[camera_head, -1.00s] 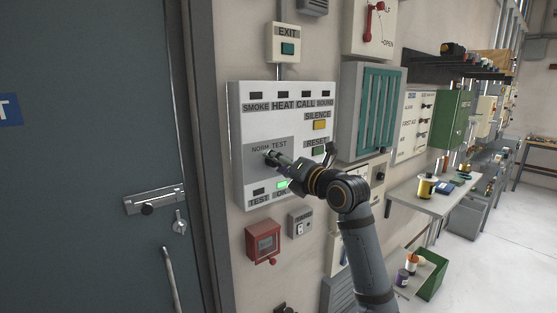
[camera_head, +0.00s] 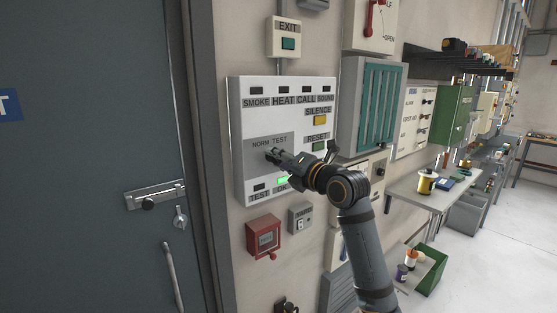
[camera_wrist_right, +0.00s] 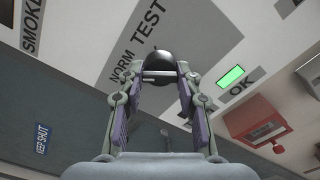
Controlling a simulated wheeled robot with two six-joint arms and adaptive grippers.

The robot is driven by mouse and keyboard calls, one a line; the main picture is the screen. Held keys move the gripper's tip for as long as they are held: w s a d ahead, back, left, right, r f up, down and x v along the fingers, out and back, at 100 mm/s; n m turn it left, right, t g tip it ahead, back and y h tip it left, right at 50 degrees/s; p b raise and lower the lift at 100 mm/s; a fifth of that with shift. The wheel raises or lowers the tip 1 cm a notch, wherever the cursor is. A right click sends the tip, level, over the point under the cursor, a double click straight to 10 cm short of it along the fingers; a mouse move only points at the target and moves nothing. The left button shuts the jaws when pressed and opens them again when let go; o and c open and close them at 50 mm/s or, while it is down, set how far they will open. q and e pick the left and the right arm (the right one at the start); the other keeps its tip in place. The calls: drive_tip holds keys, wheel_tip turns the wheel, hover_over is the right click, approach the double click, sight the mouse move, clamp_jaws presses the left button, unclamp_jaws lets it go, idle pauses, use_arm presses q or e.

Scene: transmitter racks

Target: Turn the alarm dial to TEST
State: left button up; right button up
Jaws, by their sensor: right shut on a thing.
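The white alarm panel (camera_head: 244,118) is on the wall beside the door, with a grey area marked NORM and TEST. The black alarm dial (camera_wrist_right: 158,66) sits below these words in the right wrist view, between my fingertips. My right gripper (camera_head: 272,155) reaches the dial from the right and is shut on it. It also shows in the right wrist view (camera_wrist_right: 158,78), with a finger on each side of the dial. The dial's pointer is too small to read surely. The OK lamp (camera_wrist_right: 231,76) glows green. My left gripper is not in view.
A yellow SILENCE button (camera_head: 320,120) and a green RESET button (camera_head: 319,146) are at the panel's right. A red box (camera_head: 264,236) and a small grey switch (camera_head: 300,219) are below it. The grey door (camera_head: 90,120) is at left.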

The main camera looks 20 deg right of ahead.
drive_tip(key=shift+m+p, duration=1.1)
drive_tip(key=shift+m, duration=6.4)
drive_tip(key=o, duration=1.1)
drive_tip(key=shift+o, duration=0.2)
